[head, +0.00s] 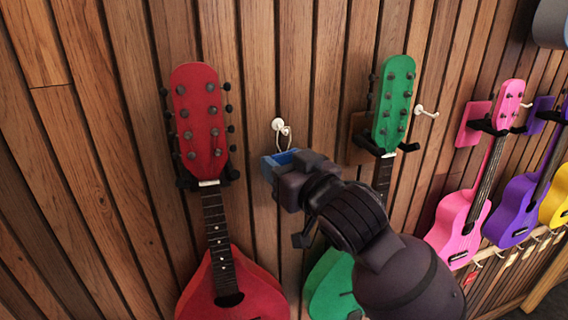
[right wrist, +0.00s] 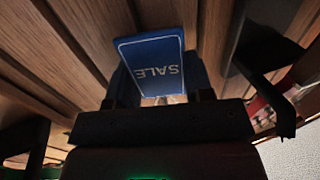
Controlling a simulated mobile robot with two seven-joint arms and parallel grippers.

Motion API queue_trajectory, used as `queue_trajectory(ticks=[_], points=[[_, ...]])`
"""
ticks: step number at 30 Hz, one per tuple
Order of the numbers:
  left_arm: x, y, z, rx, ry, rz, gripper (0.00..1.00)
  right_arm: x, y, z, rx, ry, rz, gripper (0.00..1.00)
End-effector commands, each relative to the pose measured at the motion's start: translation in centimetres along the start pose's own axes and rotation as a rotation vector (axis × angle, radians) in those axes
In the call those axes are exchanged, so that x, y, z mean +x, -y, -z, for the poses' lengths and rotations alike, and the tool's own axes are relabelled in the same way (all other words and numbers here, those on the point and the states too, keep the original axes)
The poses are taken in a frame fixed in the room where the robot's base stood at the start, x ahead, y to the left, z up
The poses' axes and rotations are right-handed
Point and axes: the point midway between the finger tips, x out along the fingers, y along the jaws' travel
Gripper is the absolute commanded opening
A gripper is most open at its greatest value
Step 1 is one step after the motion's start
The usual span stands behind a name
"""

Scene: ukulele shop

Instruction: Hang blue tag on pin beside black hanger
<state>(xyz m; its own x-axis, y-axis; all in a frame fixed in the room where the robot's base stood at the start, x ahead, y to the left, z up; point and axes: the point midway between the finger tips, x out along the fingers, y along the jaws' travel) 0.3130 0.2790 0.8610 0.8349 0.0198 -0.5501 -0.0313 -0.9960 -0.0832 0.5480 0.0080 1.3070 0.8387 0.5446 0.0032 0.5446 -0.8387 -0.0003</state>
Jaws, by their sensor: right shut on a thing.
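The blue tag (head: 284,157), printed SALE in the right wrist view (right wrist: 156,62), is held between the fingers of my right gripper (head: 280,168). Its thin pale loop rises to the white pin (head: 278,124) on the wooden wall. The loop overlaps the pin in the head view; I cannot tell whether it is around the pin or only in front of it. The pin is between the red ukulele's black hanger (head: 186,181) and the green ukulele's black hanger (head: 367,144). My fingers hide part of the tag. My left gripper is not in view.
The red ukulele (head: 232,275) hangs left of my gripper, and the green ukulele (head: 395,92) hangs partly behind my right arm. Another white pin (head: 427,112) is right of the green headstock. Pink (head: 455,228) and purple (head: 520,205) ukuleles hang farther right.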

Motion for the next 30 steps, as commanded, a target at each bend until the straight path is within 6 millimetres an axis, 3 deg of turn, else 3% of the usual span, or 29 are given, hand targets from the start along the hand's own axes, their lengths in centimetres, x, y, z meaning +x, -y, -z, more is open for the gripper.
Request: queue_trajectory(ticks=[6, 7, 12, 23, 30], points=[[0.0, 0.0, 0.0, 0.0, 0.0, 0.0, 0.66, 0.0, 0.0, 0.0, 0.0, 0.0, 0.0, 0.26], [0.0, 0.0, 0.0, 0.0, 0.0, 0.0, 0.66, 0.0, 0.0, 0.0, 0.0, 0.0, 0.0, 0.52], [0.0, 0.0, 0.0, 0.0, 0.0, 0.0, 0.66, 0.0, 0.0, 0.0, 0.0, 0.0, 0.0, 0.77], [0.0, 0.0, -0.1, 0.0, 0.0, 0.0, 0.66, -0.4, 0.0, 0.0, 0.0, 0.0, 0.0, 0.77], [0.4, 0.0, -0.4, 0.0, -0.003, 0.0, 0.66, -3.7, 0.0, -0.1, 0.0, -0.002, 0.0, 0.77]])
